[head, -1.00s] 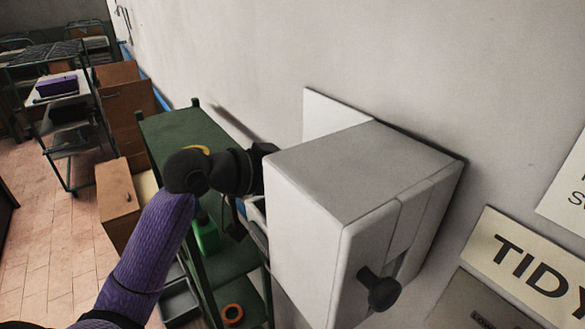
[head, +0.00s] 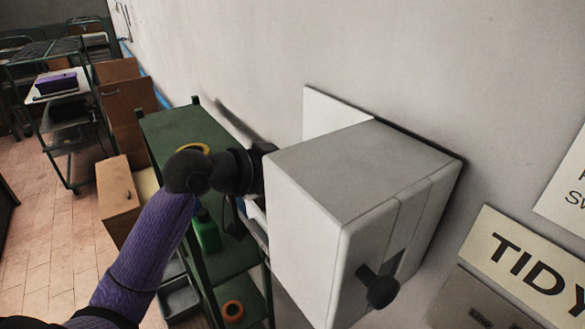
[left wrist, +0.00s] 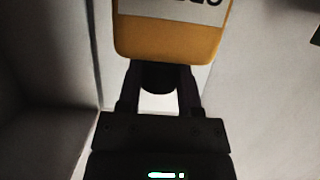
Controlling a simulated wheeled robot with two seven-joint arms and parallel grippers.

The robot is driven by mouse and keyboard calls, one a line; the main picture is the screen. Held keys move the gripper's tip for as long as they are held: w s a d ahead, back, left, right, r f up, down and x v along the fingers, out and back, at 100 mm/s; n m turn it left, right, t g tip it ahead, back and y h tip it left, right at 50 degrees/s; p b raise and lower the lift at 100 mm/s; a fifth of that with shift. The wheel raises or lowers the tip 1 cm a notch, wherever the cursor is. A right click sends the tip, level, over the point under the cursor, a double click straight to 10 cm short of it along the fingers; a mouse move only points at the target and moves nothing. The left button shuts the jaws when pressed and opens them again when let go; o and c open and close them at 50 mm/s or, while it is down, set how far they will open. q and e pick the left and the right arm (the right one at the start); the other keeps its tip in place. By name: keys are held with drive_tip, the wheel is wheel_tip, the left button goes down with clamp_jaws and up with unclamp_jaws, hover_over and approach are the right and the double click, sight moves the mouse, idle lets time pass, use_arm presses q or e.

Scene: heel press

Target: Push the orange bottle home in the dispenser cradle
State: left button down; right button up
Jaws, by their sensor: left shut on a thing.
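The orange bottle (left wrist: 168,40) is at the top of the left wrist view, with a pale label whose lettering appears upside down. My left gripper (left wrist: 157,80) is shut on a dark rounded part at the bottle's near end, between its two fingers. In the head view, my left gripper (head: 262,158) reaches in behind the left side of the white dispenser housing (head: 350,165), which hides the fingertips and bottle. The cradle is not clearly visible, and I cannot tell how deep the bottle sits. My right gripper is not in view.
A black knob (head: 380,290) sticks out of the housing, which is fixed to the wall. Left of it, a green shelf unit (head: 180,128) holds a green bottle (head: 207,232) and an orange ring (head: 232,311). A TIDY sign (head: 530,265) is at right.

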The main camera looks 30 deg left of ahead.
use_arm(q)
drive_tip(key=shift+f, duration=0.15)
unclamp_jaws()
idle(0.5)
wheel_tip(320, 180, up, 7)
drive_tip(key=p, duration=0.7)
drive_tip(key=shift+r, duration=0.2)
drive_tip(key=shift+f, duration=0.1)
